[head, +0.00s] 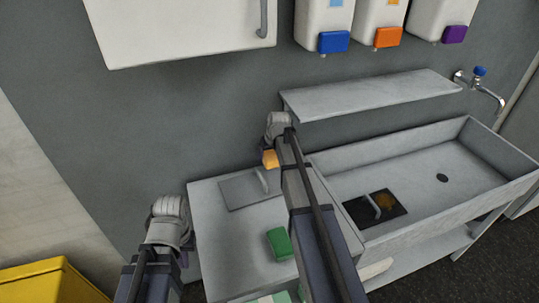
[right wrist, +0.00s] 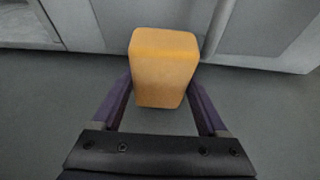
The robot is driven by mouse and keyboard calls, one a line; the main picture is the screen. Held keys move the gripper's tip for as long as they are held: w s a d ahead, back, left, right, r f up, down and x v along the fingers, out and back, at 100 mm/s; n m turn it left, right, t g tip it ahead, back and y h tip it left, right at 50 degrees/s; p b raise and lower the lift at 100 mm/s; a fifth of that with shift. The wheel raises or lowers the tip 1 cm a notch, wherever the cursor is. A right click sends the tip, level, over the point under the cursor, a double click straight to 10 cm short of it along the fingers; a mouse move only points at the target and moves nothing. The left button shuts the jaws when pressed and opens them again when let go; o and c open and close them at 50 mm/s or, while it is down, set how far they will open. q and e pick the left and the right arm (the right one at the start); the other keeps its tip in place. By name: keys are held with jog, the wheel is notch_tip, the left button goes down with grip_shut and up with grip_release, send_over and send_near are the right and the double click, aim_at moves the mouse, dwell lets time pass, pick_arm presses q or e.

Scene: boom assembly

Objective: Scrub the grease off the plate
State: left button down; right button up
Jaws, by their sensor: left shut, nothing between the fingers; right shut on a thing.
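A dark square plate (head: 358,212) with a grey handle lies in the left part of the sink (head: 440,212), with a brown-orange grease patch (head: 386,200) on its right side. My right gripper (head: 267,158) is shut on an orange sponge (right wrist: 165,68), held above the counter's back edge, left of the sink. The sponge (head: 270,159) is partly hidden by my arm in the head view. My left gripper (head: 183,258) is at the counter's left side, mostly hidden behind its own arm, shut and empty.
A grey plate with a handle (head: 238,191) and a green sponge (head: 279,244) lie on the counter (head: 225,245). A shelf (head: 370,95) and tap (head: 482,86) are above the sink. Dispensers with blue, orange and purple buttons hang above. A yellow box (head: 45,283) is at lower left.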

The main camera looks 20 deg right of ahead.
jog(key=shift+r, duration=0.35)
notch_tip(320, 180, up, 3)
jog(key=p, duration=0.3)
jog(key=shift+f, duration=0.1)
dwell(0.5)
